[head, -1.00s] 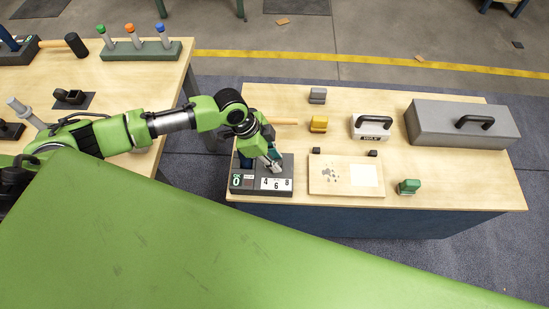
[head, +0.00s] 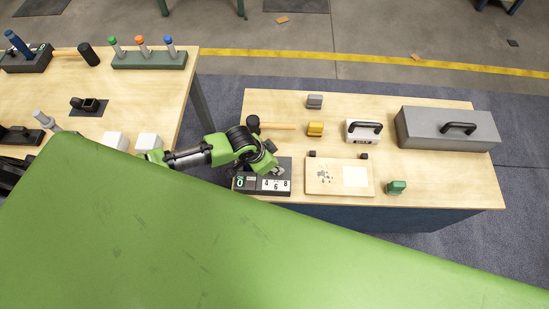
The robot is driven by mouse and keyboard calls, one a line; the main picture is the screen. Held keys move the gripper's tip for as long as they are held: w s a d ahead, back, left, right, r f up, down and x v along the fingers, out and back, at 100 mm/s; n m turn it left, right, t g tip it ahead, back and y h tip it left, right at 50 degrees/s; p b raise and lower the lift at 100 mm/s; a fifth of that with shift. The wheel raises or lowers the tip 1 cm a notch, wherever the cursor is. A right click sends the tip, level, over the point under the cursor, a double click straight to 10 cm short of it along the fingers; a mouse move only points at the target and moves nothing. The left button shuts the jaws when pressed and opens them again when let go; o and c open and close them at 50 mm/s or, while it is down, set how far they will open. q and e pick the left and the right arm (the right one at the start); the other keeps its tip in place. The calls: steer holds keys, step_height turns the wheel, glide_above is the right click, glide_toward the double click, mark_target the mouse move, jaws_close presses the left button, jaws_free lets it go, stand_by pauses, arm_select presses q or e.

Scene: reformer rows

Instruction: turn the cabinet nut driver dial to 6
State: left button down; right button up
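A dark dial box (head: 247,192) stands at the front left corner of the right-hand bench. Its front shows a green "0" and white plates marked 4, 6 and 8. My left gripper (head: 277,172) is over the back of this box, pointing down at it from the left. The gripper and wrist hide the nut driver dial, so its pointer and setting cannot be read. The fingers are too small and covered to show whether they are open or shut, or whether they touch the dial. My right gripper is not in view.
A mallet (head: 275,126) lies behind my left wrist. A pale board (head: 340,190), green block (head: 396,187), yellow block (head: 315,129), handled white box (head: 361,138) and grey case (head: 447,139) stand to the right. Another bench (head: 60,87) with tools is at left.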

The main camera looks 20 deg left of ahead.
arm_select(q)
steer(key=shift+d+r+n+t+y+p, duration=0.1)
steer(key=shift+n+t+y+p, duration=0.2)
steer(key=shift+n+p, duration=0.6)
steer(key=c, duration=1.8)
jaws_free()
steer(key=v, duration=1.2)
